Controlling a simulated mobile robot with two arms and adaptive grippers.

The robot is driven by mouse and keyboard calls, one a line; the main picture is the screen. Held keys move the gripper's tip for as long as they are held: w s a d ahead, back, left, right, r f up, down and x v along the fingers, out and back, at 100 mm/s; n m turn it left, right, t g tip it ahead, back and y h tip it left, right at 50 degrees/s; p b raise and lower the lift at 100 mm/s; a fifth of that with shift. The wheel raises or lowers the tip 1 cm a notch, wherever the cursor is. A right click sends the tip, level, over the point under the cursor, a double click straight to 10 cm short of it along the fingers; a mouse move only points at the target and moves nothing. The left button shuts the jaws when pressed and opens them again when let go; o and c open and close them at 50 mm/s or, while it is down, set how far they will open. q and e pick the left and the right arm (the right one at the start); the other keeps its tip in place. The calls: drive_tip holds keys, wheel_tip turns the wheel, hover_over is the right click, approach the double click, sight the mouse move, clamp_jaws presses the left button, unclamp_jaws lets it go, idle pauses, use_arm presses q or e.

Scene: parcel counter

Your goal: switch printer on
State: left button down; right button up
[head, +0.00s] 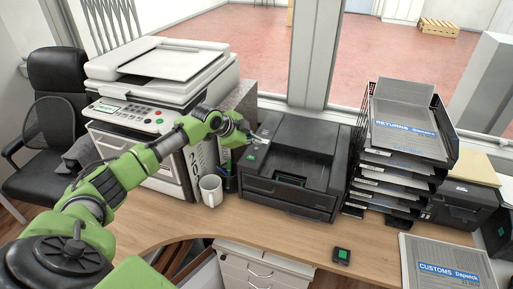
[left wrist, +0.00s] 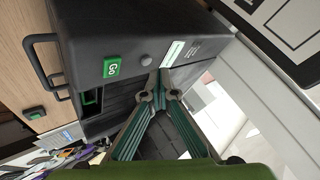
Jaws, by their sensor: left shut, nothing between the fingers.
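The black printer (head: 300,152) stands on the desk in the middle of the head view. It also shows in the left wrist view (left wrist: 105,30), with a green "Go" button (left wrist: 111,67), a small round grey button (left wrist: 147,61) and a pale label strip (left wrist: 173,53). My left gripper (head: 256,138) is over the printer's left top edge. In the left wrist view its fingers (left wrist: 160,84) are shut and empty, their tips close to the grey button and the label. I cannot tell whether they touch the printer. My right gripper is not in view.
A big white copier (head: 160,75) stands left of the printer, a white mug (head: 210,190) in front. A loaded black paper rack (head: 450,140) is on the right. A small dark box with a green top (head: 341,255) lies on the desk. The front desk middle is mostly clear.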

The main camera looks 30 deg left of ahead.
sight(255, 149)
use_arm(q)
wheel_tip(255, 149, up, 6)
drive_tip(key=p, duration=0.4)
drive_tip(key=shift+f+p, duration=0.1)
drive_tip(key=shift+p, duration=0.25)
